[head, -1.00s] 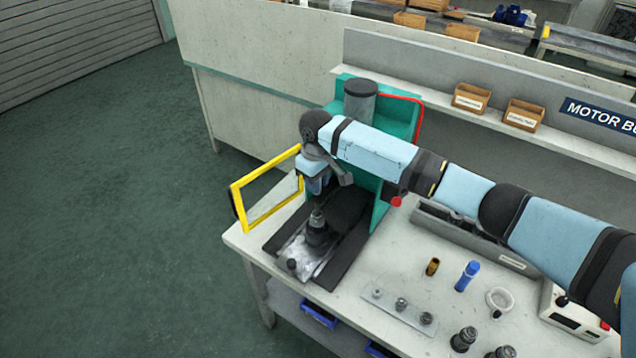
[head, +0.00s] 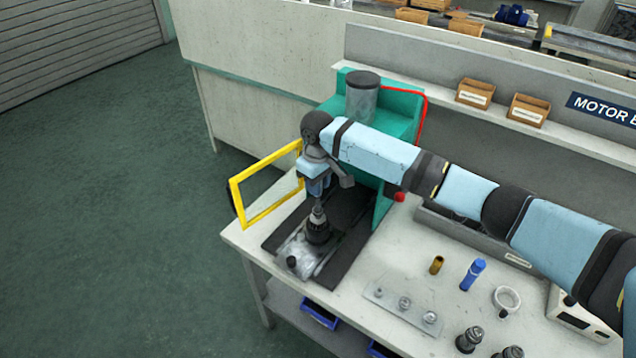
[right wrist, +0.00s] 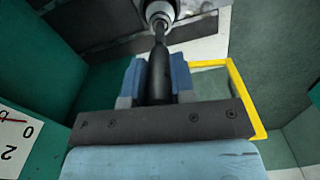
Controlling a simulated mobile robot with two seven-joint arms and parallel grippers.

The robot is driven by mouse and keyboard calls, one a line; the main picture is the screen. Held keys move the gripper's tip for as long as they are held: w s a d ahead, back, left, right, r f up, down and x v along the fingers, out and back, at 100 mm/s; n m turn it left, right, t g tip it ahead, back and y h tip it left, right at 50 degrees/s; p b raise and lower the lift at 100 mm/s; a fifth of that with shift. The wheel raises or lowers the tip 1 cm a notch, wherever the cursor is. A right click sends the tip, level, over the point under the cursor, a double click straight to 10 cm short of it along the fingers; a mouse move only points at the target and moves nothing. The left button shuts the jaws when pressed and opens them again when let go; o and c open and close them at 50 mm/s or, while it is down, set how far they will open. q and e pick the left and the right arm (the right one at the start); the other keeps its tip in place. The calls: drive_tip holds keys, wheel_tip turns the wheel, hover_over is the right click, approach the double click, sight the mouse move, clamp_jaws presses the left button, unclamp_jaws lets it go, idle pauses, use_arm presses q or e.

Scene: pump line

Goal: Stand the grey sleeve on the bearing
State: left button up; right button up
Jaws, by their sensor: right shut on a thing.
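My right gripper (head: 317,190) points down over the press bed, shut on a dark grey sleeve. In the right wrist view the sleeve (right wrist: 158,82) sits between the two blue fingers (right wrist: 156,78), and a narrower dark part runs on from it. That part ends at a bright ring-shaped piece (right wrist: 160,10), which looks like the bearing. In the head view a dark round stack (head: 318,233) stands upright on a metal plate directly under the gripper. I cannot tell whether the sleeve touches the bearing. My left gripper is not in view.
The green press (head: 398,122) stands close behind the gripper, with a yellow guard frame (head: 236,200) at left. On the bench at right are a brass bush (head: 436,264), a blue tube (head: 472,274), a white ring (head: 506,299) and a plate with small parts (head: 385,301).

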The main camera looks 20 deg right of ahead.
sight(318, 199)
drive_tip(key=shift+f, duration=0.6)
idle(0.4)
drive_tip(key=shift+f, duration=0.45)
idle(0.5)
drive_tip(key=shift+f, duration=1.85)
drive_tip(key=o, duration=1)
drive_tip(key=shift+o, duration=0.2)
